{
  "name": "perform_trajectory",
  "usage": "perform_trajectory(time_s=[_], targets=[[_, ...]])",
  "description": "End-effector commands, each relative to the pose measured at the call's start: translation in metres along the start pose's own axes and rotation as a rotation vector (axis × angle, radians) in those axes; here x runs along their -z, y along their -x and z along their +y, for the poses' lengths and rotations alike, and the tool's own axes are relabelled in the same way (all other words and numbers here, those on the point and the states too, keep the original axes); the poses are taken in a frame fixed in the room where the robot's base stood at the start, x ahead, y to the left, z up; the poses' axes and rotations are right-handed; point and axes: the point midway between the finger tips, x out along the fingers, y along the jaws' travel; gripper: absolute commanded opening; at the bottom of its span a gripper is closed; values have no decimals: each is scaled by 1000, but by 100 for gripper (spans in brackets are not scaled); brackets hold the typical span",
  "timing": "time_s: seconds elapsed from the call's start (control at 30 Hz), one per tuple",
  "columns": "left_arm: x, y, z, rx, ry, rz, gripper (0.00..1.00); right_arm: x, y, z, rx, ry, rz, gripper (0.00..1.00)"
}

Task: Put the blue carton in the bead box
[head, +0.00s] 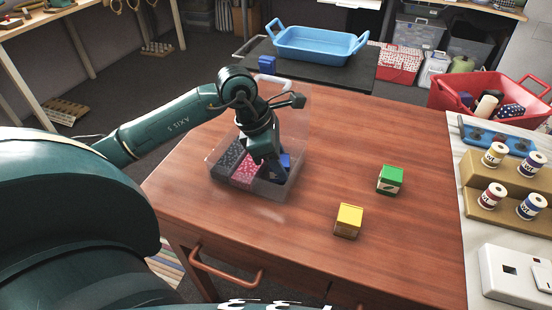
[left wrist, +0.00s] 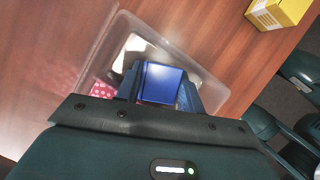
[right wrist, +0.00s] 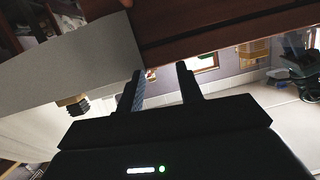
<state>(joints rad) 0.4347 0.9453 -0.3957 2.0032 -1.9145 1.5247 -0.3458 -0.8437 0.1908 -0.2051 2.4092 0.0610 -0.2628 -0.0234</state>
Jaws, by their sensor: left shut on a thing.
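The clear bead box (head: 268,191) stands on the brown table with its lid up at the back. It holds dark beads (head: 229,158) on the left and pink beads (head: 246,171) in the middle. My left gripper (head: 273,172) points down at its right compartment, shut on the blue carton (head: 285,161). The carton also shows between the fingers in the left wrist view (left wrist: 160,84), within the box outline (left wrist: 205,75). I cannot tell whether it touches the box floor. My right gripper (right wrist: 162,85) is open and empty in the right wrist view, outside the head view.
A yellow carton (head: 348,221) and a green carton (head: 390,180) stand to the right of the box. Another blue block (head: 267,65) is on the dark surface behind, near a blue tray (head: 318,47). Thread spools (head: 494,155) and a red basket (head: 450,98) are at right.

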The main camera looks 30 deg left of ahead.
Motion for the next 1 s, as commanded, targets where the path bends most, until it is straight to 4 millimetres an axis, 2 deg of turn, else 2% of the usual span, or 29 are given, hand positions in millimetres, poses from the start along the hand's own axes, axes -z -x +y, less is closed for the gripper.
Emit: perform_trajectory(time_s=[0.17,0.33,0.37,0.47,0.77,0.87,1.0], targets=[[0,1,0,0,0,0,15,4,-2,-1,5,0,10,36],[1,-3,0,0,0,0,15,-3,-4,-2,6,5,2,36],[1,-2,0,0,0,0,39,-3,-4,-2,7,6,-1,36],[1,-2,0,1,0,0,47,-6,-4,-2,7,5,-7,36],[-1,2,0,1,0,0,47,-1,-3,-2,5,-3,-6,36],[-1,13,1,-2,0,-1,47,2,-3,-2,2,-9,2,36],[0,42,1,-4,-1,1,47,7,-1,-1,-2,-14,10,36]])
